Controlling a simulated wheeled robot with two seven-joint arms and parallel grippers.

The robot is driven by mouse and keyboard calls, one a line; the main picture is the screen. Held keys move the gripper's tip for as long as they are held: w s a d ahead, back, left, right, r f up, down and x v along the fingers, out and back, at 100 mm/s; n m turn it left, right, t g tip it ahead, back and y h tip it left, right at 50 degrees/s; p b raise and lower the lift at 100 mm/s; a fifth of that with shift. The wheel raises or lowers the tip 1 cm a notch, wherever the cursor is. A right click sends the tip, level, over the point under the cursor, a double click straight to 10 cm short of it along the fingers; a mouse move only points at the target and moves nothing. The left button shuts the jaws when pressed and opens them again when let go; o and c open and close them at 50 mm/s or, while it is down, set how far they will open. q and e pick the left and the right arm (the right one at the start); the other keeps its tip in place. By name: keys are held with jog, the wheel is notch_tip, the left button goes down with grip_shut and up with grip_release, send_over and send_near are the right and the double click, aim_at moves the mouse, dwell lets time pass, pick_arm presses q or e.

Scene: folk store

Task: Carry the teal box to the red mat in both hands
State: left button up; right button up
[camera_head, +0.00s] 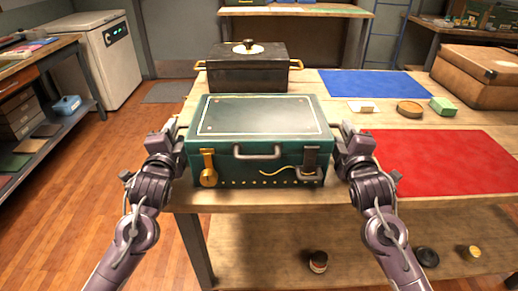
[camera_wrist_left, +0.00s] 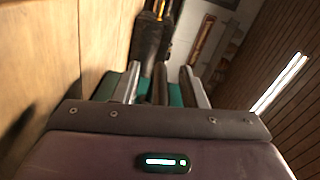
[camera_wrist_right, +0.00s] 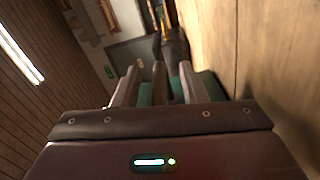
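The teal box (camera_head: 258,113) stands on the wooden table near its front edge, lid shut. It has a grey front handle and a brass latch. The red mat (camera_head: 436,161) lies flat on the table to the box's right. My left gripper (camera_head: 180,132) is at the box's left side and my right gripper (camera_head: 343,132) at its right side. In the left wrist view, the fingers (camera_wrist_left: 160,88) stand apart on either side of a dark bar, with teal in the gaps. The right wrist view shows the right fingers (camera_wrist_right: 158,88) likewise apart around a dark bar.
A black pot (camera_head: 246,72) with brass handles stands behind the box. The red mat is bare.

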pick_arm(q)
grip_shut()
pick_arm(e)
grip_shut()
jog(key=shift+f, duration=0.1)
dwell(0.8)
pick_arm(q)
jog(key=shift+r, duration=0.25)
pick_arm(e)
jog(key=shift+r, duration=0.25)
